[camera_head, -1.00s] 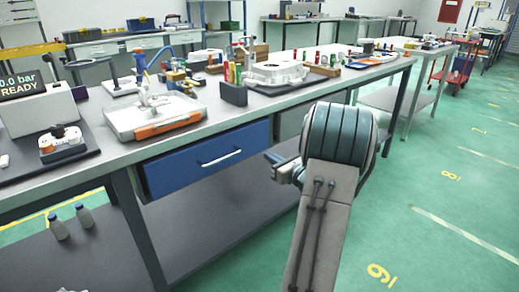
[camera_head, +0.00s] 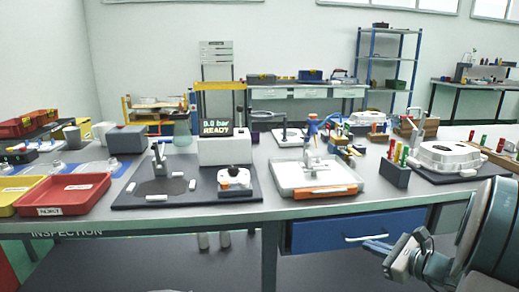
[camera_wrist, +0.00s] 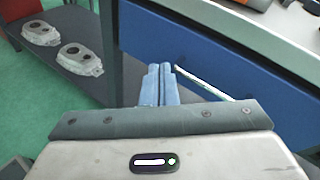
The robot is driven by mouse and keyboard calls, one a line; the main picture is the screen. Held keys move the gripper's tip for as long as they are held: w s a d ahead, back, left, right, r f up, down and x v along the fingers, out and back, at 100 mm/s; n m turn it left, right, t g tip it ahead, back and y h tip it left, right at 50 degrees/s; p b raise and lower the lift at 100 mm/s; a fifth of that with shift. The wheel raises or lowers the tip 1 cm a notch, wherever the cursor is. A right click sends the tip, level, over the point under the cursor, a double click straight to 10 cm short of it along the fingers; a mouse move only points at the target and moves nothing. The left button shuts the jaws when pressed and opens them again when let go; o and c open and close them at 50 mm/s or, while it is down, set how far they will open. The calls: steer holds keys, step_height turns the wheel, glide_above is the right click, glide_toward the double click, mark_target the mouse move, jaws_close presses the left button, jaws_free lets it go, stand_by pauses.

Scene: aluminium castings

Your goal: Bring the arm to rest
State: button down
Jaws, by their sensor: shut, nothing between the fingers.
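My gripper (camera_head: 376,246) is at the lower right of the head view, in front of the blue drawer (camera_head: 335,231) under the bench. In the wrist view the two blue-grey fingers (camera_wrist: 160,84) lie together, shut and empty. They point toward the blue drawer front (camera_wrist: 205,60) and its pale handle (camera_wrist: 204,81). I cannot tell how wide the gap to the drawer is. My arm is folded at the right edge of the head view.
Two castings (camera_wrist: 80,60) lie on the lower shelf in the wrist view.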

steer(key=s+a+r+n+g+p, duration=0.4)
steer(key=a+r+n, duration=0.15)
steer(key=a, duration=0.35)
steer(key=s+a+r+n+g+p, duration=0.45)
steer(key=a+n, duration=0.25)
steer(key=a, duration=0.2)
steer(key=s+a+r+n+g+h+p, duration=0.1)
steer(key=s+r+n+h+p, duration=0.6)
steer(key=s+r+n+p, duration=0.3)
steer(key=r+n+p, duration=0.1)
steer(key=n, duration=0.2)
steer(key=shift+s+r+n+h, duration=0.15)
steer(key=shift+r+n+h, duration=0.15)
steer(key=shift+n+h, duration=0.1)
